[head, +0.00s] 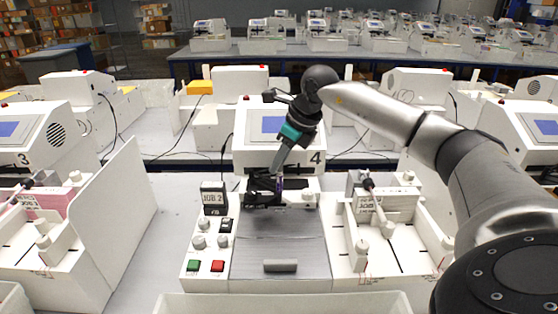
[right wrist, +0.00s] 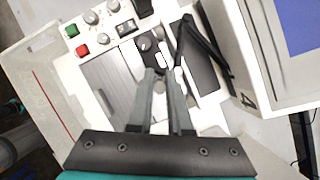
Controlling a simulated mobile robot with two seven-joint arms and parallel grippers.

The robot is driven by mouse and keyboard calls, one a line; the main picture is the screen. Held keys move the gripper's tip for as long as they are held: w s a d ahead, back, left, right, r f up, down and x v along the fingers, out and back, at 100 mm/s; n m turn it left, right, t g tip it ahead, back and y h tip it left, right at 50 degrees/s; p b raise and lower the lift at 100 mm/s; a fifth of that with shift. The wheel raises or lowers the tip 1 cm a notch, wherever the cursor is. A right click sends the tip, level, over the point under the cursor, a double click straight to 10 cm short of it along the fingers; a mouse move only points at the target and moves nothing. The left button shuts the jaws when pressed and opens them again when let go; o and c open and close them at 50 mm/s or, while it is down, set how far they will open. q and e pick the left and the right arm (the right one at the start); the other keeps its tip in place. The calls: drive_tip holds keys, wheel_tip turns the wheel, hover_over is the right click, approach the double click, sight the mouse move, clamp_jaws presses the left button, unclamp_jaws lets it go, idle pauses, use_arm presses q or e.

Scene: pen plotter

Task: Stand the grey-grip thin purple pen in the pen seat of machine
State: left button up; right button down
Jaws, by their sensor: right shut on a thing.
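Machine 4 (head: 250,157) stands in the middle of the head view, a white case with a blue screen. Its black pen carriage (head: 262,197) sits at the back of the grey plotting bed; it also shows in the right wrist view (right wrist: 147,48). My right gripper (head: 278,178) points down at the carriage from above. Its two grey fingers (right wrist: 164,76) are shut at the carriage. A small strip of purple (head: 280,184), seemingly the thin pen, shows at the fingertips. The grey grip and pen seat cannot be made out, nor whether the pen is in the seat. My left gripper is out of view.
A white side unit (head: 398,262) with upright holders is at the right. The grey bed (head: 280,240) is clear except for a small grey bar.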

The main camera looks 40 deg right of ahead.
sight(282, 174)
drive_tip(key=shift+f+b, duration=1.7)
drive_tip(key=shift+f, duration=0.9)
drive_tip(key=c, duration=0.8)
unclamp_jaws()
drive_tip(key=shift+o, duration=0.2)
drive_tip(key=shift+r, duration=0.1)
drive_tip(key=v, duration=1.5)
drive_tip(key=shift+p, duration=0.35)
